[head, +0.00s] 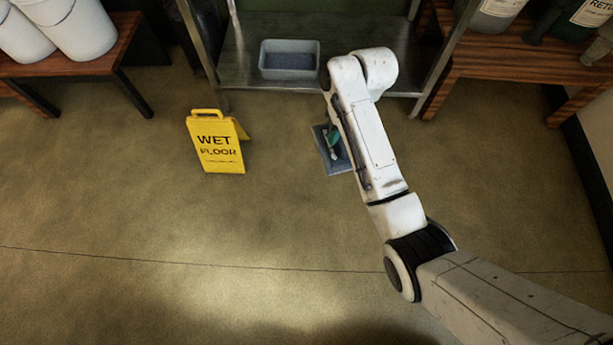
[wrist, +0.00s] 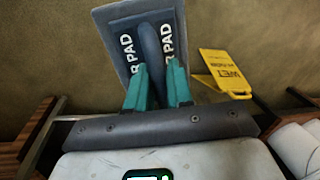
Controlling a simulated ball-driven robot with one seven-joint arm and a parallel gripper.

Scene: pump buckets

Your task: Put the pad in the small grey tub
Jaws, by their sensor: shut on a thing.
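The pad (head: 337,168) is a flat blue-grey rectangle below the metal shelf, partly hidden by my arm in the head view. In the wrist view the pad (wrist: 105,22) shows white lettering ending in "R PAD" and a dark raised grip along its middle. My gripper (wrist: 158,66) has its teal fingers shut on that grip, one on each side. The fingers also show small and green in the head view. I cannot tell how high the pad is above the floor. The small grey tub (head: 289,75) stands on the metal shelf, left of my arm, with a dark blue-grey inside.
A yellow wet floor sign (head: 216,142) stands on the floor left of the pad. The metal shelf (head: 350,82) has upright legs at both sides. Wooden benches (head: 72,62) with white buckets (head: 78,30) and (head: 478,66) with bottles flank it. The front floor is clear.

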